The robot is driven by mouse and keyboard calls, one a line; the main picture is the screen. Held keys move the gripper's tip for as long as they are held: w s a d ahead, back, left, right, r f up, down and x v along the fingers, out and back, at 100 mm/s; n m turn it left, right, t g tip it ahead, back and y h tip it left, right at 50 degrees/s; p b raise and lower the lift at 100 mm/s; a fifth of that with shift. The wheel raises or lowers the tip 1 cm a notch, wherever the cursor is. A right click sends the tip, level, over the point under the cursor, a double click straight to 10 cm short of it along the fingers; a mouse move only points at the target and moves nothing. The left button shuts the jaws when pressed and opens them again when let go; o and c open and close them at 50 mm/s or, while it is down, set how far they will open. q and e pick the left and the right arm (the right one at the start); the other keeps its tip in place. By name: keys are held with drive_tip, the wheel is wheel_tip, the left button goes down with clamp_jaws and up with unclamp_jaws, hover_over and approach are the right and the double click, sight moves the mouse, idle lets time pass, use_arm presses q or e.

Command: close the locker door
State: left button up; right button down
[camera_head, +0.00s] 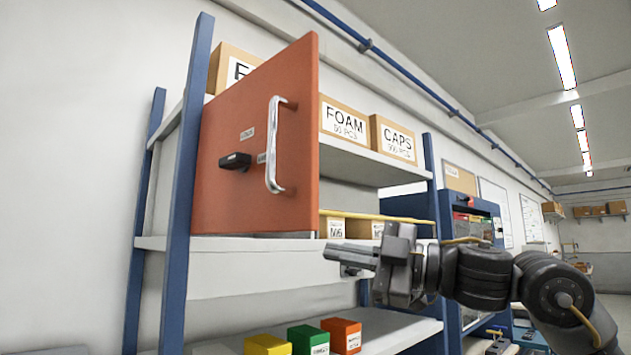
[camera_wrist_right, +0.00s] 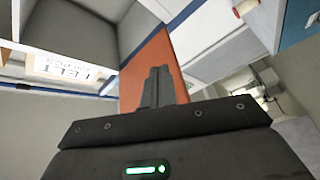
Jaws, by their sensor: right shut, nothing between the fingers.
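The locker door (camera_head: 240,150) is an orange panel with a silver bar handle (camera_head: 272,145) and a black latch knob (camera_head: 235,161). It stands open, its handle edge swung out from the blue-posted shelf. In the right wrist view the orange door (camera_wrist_right: 150,65) shows behind my fingers, beside the grey locker interior (camera_wrist_right: 85,30). My right gripper (camera_head: 335,254) is shut and empty, pointing left, below and right of the door's lower free corner in the head view. In the wrist view its fingers (camera_wrist_right: 158,75) overlap the door; contact cannot be told. My left gripper is not in view.
Cartons labelled FOAM (camera_head: 344,120) and CAPS (camera_head: 394,139) stand on the upper shelf. Yellow, green and red bins (camera_head: 341,336) sit on the lower shelf. A blue cabinet (camera_head: 445,215) stands behind my right arm. A blue shelf post (camera_head: 183,200) rises left of the door.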

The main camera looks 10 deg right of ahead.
sight(315, 188)
drive_tip(key=s+r+n+h, duration=0.1)
drive_tip(key=s+r+n, duration=0.25)
drive_tip(key=s, duration=0.75)
drive_tip(key=s+r+n+h, duration=0.15)
drive_tip(key=s+r, duration=0.25)
drive_tip(key=s, duration=0.7)
drive_tip(key=shift+n, duration=0.3)
drive_tip(key=w+a+p, duration=0.2)
drive_tip(key=p, duration=0.1)
drive_tip(key=w+a+p, duration=0.2)
drive_tip(key=w, duration=0.1)
drive_tip(key=w+a+p, duration=0.2)
drive_tip(key=p, duration=0.1)
drive_tip(key=shift+w+p, duration=0.3)
drive_tip(key=shift+w, duration=0.1)
drive_tip(key=shift+w+d+f, duration=0.1)
drive_tip(key=shift+w+d, duration=0.05)
